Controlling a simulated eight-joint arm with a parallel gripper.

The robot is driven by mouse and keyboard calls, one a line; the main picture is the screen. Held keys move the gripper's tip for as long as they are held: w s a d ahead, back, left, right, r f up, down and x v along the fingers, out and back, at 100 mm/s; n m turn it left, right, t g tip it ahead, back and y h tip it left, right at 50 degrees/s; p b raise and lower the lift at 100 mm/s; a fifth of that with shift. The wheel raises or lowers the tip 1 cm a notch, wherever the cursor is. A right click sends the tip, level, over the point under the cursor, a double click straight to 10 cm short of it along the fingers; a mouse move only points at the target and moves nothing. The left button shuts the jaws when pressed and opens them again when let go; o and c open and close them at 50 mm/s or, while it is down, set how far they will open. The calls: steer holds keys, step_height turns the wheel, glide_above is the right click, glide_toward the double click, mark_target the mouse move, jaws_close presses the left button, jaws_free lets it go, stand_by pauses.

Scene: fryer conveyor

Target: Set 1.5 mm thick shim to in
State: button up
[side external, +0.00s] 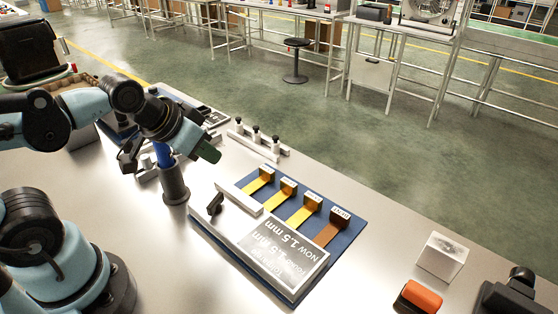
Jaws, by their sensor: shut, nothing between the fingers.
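A blue shim board (356,228) lies on the steel table. It holds several shim tabs with dark, labelled end blocks: yellow tabs (258,185), (280,199) and (300,216), and a brown tab (326,235) at the right. The end labels are too small to read. A grey panel (283,252) on the board carries upside-down text that includes "NOW 1.5 mm". A pale bar (239,197) and a black knob (215,204) are at the board's left. My gripper (130,158) is shut and empty, above the table left of the board, apart from the tabs.
A black cup (174,185) holding a blue upright piece stands close to my gripper. A rail with several black-topped posts (257,135) is behind the board. A clear block (442,257), an orange-topped item (420,297) and a black device (510,292) are at right. Table between is bare.

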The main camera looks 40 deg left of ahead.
steer(key=o, duration=0.4)
steer(key=shift+w+r, duration=0.15)
steer(key=shift+w, duration=0.05)
steer(key=o, duration=0.4)
steer(key=w+r+m+g, duration=0.1)
steer(key=m, duration=0.1)
steer(key=w+r+m, duration=0.1)
steer(key=w+m, duration=0.1)
steer(key=shift+w+g, duration=0.1)
steer(key=shift+g, duration=0.3)
steer(key=m+g, duration=0.5)
steer(key=m, duration=0.9)
glide_toward(267, 169)
step_height(267, 169, down, 9)
steer(key=shift+w+r, duration=0.15)
steer(key=shift+r, duration=0.05)
steer(key=shift+c, duration=0.3)
jaws_close()
